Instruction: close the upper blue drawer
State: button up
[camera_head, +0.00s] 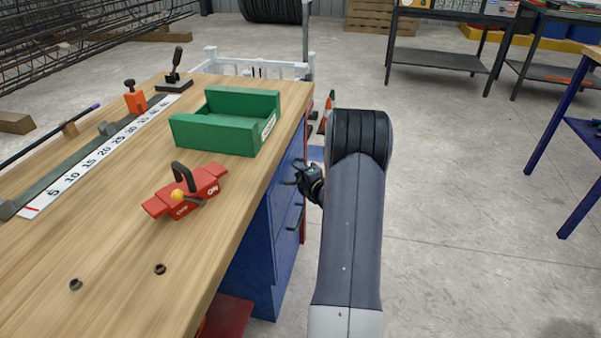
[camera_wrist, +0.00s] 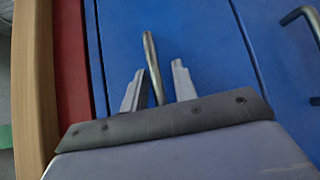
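The upper blue drawer (camera_wrist: 205,50) fills the middle of the wrist view, its front facing the camera. Its metal handle (camera_wrist: 152,60) stands between the two fingers of my gripper (camera_wrist: 157,85). The fingers are apart, with a visible gap on each side of the handle. In the head view my gripper (camera_head: 308,182) is at the right side of the workbench, beside the blue drawer cabinet (camera_head: 262,245). My arm hides part of that area, and I cannot tell how far the upper drawer sticks out.
A lower handle (camera_wrist: 300,15) shows on the neighbouring blue front. The wooden bench top (camera_head: 110,230) overhangs the cabinet; it carries a green tray (camera_head: 215,137) and a red switch block (camera_head: 190,192). Open concrete floor (camera_head: 450,200) lies to the right.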

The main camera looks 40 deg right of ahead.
jog(key=shift+r, duration=0.25)
jog(key=s+r+p, duration=0.1)
jog(key=s, duration=0.9)
jog(key=shift+s+a, duration=0.35)
jog(key=shift+a, duration=0.1)
jog(key=shift+w, duration=0.1)
jog(key=w, duration=0.3)
jog(key=w+f, duration=0.1)
jog(key=w, duration=0.2)
jog(key=w+b, duration=0.1)
jog(key=w, duration=0.2)
jog(key=shift+w+d+f, duration=0.15)
jog(key=shift+w+d, duration=0.15)
jog(key=shift+d, duration=0.1)
jog(key=shift+s+d+p, duration=0.45)
jog(key=shift+d+p, duration=0.1)
jog(key=shift+d, duration=0.1)
jog(key=shift+s+d+p, duration=0.45)
jog(key=shift+d+p, duration=0.1)
jog(key=shift+d, duration=0.05)
